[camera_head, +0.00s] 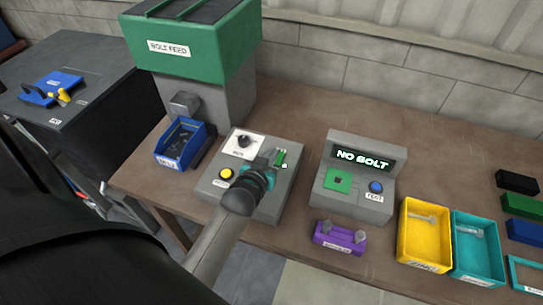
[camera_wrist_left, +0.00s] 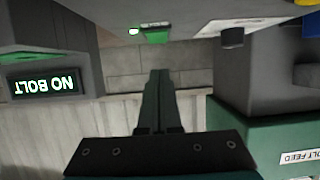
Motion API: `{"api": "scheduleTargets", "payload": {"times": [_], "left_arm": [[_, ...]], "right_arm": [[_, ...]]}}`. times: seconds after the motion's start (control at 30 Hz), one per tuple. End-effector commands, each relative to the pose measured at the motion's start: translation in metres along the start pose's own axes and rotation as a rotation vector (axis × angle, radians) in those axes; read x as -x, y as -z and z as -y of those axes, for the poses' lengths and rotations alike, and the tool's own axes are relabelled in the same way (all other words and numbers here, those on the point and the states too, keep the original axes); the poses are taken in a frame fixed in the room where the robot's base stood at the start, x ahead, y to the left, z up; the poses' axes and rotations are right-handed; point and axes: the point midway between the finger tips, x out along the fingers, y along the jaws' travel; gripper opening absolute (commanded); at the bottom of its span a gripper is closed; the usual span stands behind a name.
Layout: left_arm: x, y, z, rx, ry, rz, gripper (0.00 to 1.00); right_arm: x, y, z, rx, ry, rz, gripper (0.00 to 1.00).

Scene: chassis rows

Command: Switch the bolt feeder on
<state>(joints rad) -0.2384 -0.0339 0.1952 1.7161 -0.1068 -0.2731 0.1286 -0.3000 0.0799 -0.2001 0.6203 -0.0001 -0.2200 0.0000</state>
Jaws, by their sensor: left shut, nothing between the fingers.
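The bolt feeder (camera_head: 190,55) is a green hopper labelled BOLT FEED on a grey body at the back left. A grey control box (camera_head: 208,190) stands in front of it, with a black knob (camera_head: 243,141), a yellow button (camera_head: 226,173) and a green switch (camera_head: 281,157). A small bright whitish spot shows beside the switch. My left gripper (camera_head: 268,163) is over the box, close to the switch, and partly hides the box top. In the left wrist view its fingers (camera_wrist_left: 158,80) are together and empty, with the green switch (camera_wrist_left: 155,36) beyond their tips. Contact cannot be told.
A grey tester (camera_head: 350,207) with a NO BOLT display (camera_head: 365,159) stands to the right. A blue bin (camera_head: 172,160) of bolts sits under the feeder. A purple holder (camera_head: 338,240), a yellow tray (camera_head: 405,245) and a teal tray (camera_head: 460,255) stand further right.

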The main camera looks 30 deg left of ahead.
Motion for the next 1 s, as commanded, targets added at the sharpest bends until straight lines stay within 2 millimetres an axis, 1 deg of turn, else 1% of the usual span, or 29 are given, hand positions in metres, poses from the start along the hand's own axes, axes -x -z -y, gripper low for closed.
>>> {"api": "scheduleTargets", "payload": {"times": [0.03, 0.13, 0.17, 0.23, 0.5, 0.6, 0.8, 1.0], "left_arm": [[0.002, 0.011, 0.0, -0.001, 0.0, 0.0, 0.0], [0.003, 0.021, 0.001, -0.001, -0.001, 0.001, 0.0], [0.006, 0.019, 0.001, -0.001, -0.001, 0.003, 0.0], [0.02, 0.01, 0.001, -0.001, -0.001, 0.005, 0.0], [0.065, -0.001, 0.001, 0.0, -0.001, 0.004, 0.0], [0.078, -0.004, 0.001, -0.001, 0.0, 0.003, 0.0], [0.095, -0.008, 0.0, 0.0, -0.001, 0.002, 0.0], [0.099, -0.009, 0.0, 0.0, -0.001, 0.001, 0.0]], "right_arm": [[0.011, 0.001, 0.0, 0.0, 0.0, 0.0, 0.5], [0.022, 0.002, 0.0, 0.0, 0.0, 0.0, 0.5], [0.022, 0.002, 0.0, 0.0, 0.0, 0.001, 0.5], [0.018, 0.0, 0.0, 0.0, 0.001, 0.002, 0.5], [0.019, 0.001, 0.0, -0.001, 0.0, 0.001, 0.5], [0.019, 0.002, 0.0, 0.0, 0.0, 0.0, 0.5], [0.019, 0.002, 0.0, -0.001, 0.0, 0.0, 0.5], [0.019, 0.002, 0.0, -0.001, 0.0, 0.0, 0.5]]}}
